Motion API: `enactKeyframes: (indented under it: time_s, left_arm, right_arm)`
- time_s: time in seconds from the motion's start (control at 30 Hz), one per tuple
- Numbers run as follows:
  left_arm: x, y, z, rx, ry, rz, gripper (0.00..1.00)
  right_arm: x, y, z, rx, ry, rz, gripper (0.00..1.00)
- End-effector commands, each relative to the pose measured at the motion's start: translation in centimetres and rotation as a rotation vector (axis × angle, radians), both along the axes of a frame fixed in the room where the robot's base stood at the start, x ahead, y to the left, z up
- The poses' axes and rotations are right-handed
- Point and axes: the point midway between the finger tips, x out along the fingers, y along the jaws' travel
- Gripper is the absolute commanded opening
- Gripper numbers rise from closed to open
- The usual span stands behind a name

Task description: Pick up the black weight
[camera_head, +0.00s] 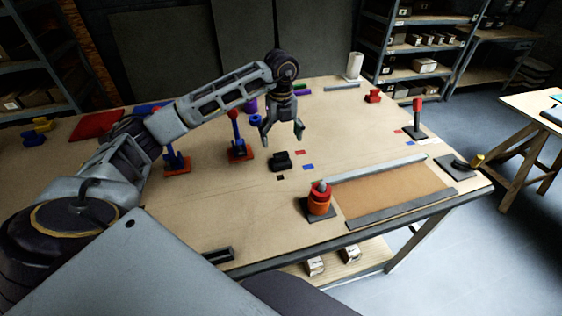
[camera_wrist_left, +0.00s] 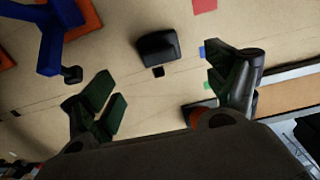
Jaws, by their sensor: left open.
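The black weight (camera_head: 281,161) is a small dark block lying on the wooden table near its middle. It also shows in the left wrist view (camera_wrist_left: 158,48), at the top centre, beyond the gap between the fingers. My left gripper (camera_head: 283,142) is open and empty, above the table and a little behind the weight in the head view. Its two spread fingers also show in the left wrist view (camera_wrist_left: 163,92). The gripper is not touching the weight. My right gripper is not in view.
A blue-handled stand on a red base (camera_head: 239,150) is left of the weight. A brown panel (camera_head: 393,190) with grey rails lies at the right, beside a red-orange stack (camera_head: 319,202). Small coloured tiles lie near the weight.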

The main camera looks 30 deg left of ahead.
Motion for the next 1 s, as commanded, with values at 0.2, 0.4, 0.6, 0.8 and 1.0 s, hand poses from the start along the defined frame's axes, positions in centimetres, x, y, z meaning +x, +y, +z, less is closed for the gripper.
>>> enactKeyframes:
  time_s: [0.2,0.4,0.6,0.8,1.0]
  left_arm:
    - [-0.1,0.0,-2.9,0.0,0.003,0.001,0.88]
    - [0.0,0.0,-4.6,0.001,0.001,0.002,0.88]
    - [0.0,0.0,-5.0,-0.001,-0.001,0.001,0.88]
    - [0.0,0.0,-5.0,0.0,0.0,0.001,0.88]
    - [-0.1,0.0,-5.7,0.001,0.002,0.001,0.88]
  right_arm:
    - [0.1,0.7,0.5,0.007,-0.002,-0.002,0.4]
    - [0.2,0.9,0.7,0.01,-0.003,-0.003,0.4]
    - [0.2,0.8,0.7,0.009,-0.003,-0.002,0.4]
    - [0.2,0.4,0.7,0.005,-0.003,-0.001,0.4]
    - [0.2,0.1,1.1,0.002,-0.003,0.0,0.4]
